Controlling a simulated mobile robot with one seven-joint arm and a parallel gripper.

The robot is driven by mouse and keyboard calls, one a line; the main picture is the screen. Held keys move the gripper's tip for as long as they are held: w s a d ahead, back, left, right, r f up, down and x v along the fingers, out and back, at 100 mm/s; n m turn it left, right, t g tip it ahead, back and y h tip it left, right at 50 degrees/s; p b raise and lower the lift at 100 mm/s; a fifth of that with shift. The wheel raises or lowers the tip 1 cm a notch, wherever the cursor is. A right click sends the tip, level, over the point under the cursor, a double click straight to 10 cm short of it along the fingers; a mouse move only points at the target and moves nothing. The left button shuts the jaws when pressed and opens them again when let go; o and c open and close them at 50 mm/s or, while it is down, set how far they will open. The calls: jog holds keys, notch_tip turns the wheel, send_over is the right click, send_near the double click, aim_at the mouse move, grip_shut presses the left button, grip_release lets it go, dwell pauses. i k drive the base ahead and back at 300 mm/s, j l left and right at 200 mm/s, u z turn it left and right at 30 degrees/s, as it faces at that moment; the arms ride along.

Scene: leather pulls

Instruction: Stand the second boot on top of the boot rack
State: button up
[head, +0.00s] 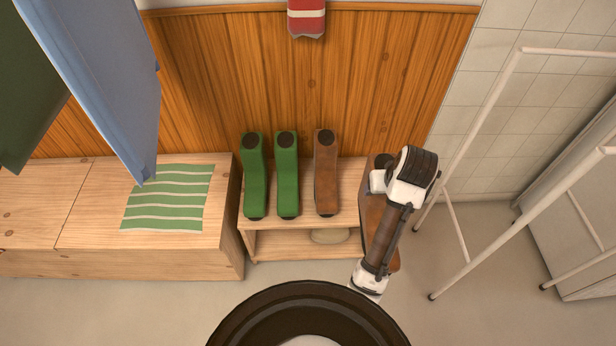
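The boot rack (274,243) is a low two-level wooden shelf against the panelled wall. Two green boots (254,180) and one brown boot (325,180) stand upright on its top. A second brown boot (371,217) shows at the rack's right end, beneath my arm, which covers much of it. I cannot tell whether it is held, or what is under it. My gripper (377,182) is at this boot's upper part. Its fingertips are hidden, so its grip does not show.
A pale oval object (329,236) lies on the rack's lower shelf. A wooden bench (90,240) with a green striped cloth (167,198) stands left. A white rail frame (500,255) stands close on the right. Blue cloth (110,80) hangs upper left.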

aim_at(357, 187)
jog(key=i, duration=0.95)
